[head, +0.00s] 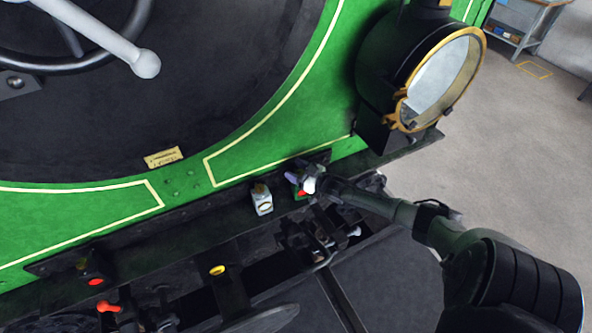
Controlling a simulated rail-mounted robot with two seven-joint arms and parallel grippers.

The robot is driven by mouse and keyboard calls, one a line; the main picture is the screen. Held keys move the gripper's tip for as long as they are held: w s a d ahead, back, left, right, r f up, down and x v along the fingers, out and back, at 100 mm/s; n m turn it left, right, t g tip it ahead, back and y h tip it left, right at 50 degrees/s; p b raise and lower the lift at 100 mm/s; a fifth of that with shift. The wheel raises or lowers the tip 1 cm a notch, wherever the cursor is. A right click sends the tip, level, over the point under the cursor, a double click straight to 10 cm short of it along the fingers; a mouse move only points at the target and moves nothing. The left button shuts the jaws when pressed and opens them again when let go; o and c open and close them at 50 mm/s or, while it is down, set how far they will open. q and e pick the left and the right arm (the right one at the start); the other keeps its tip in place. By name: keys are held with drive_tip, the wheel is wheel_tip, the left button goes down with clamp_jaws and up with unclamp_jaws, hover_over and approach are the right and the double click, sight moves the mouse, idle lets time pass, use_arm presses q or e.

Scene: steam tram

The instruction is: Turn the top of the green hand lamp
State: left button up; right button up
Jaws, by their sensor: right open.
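The green hand lamp (297,194) is small and stands on the dark ledge below the green front panel. Its red lens shows, and its top is largely hidden by my right gripper (305,179). The right arm comes in from the right, and its open jaws are at the top of the lamp. I cannot tell whether the fingers touch it. My left gripper is not in view.
A white hand lamp (262,200) stands just left of the green one. A black lamp with a red lens (95,271) stands far left on the ledge. The large brass-rimmed headlamp (436,82) rises at upper right. Coupling parts (310,233) lie below.

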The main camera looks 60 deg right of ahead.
drive_tip(key=shift+c, duration=0.4)
drive_tip(key=c, duration=0.9)
drive_tip(key=shift+o, duration=0.2)
drive_tip(key=shift+r+m+h+p, duration=0.15)
drive_tip(key=shift+m+h+p, duration=0.15)
drive_tip(key=shift+h+p, duration=0.25)
drive_tip(key=m+h+p, duration=0.2)
drive_tip(key=m+g+h+p, duration=0.1)
drive_tip(key=h+p, duration=0.1)
drive_tip(key=h, duration=0.1)
drive_tip(key=shift+d+m+p, duration=0.2)
drive_tip(key=shift+m+p, duration=0.15)
drive_tip(key=shift+m, duration=0.05)
drive_tip(key=m+g+h, duration=0.1)
drive_tip(key=h, duration=0.1)
drive_tip(key=m+g+h+p, duration=0.1)
drive_tip(key=m+h, duration=0.1)
drive_tip(key=shift+s+d+g+h+p, duration=0.15)
drive_tip(key=shift+d+g+h+p, duration=0.05)
drive_tip(key=shift+g+h+p, duration=0.15)
drive_tip(key=shift+s+d+f+m+g+h, duration=0.1)
drive_tip(key=shift+m+g+h, duration=0.45)
drive_tip(key=shift+g+h, duration=0.1)
drive_tip(key=shift+s+d+f+m+g+h, duration=0.1)
drive_tip(key=shift+m+g+h, duration=0.45)
drive_tip(key=shift+h, duration=0.1)
drive_tip(key=shift+d, duration=0.1)
drive_tip(key=o, duration=0.9)
drive_tip(key=shift+o, duration=0.2)
